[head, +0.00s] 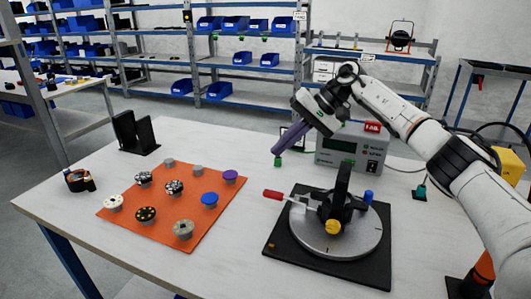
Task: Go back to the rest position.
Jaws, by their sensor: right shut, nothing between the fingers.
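My right gripper (281,152) hangs in the air above the table's back middle, its purple fingers pointing down and left. It is shut and empty. My right arm comes in from the right edge. My left gripper is not in view. Below and right of my right gripper stands a round grey turntable (313,245) on a black square base (283,245). The turntable bears a black upright fixture (341,190) with a yellow knob (333,227) and a blue knob (368,197). A red handle (273,195) sticks out at its left.
An orange mat (165,235) with several round pieces lies on the left of the white table (235,270). A grey display box (350,155) stands behind the turntable. A black stand (135,135) and a dark roll (78,181) are at far left. A green piece (278,162) shows by my fingertips.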

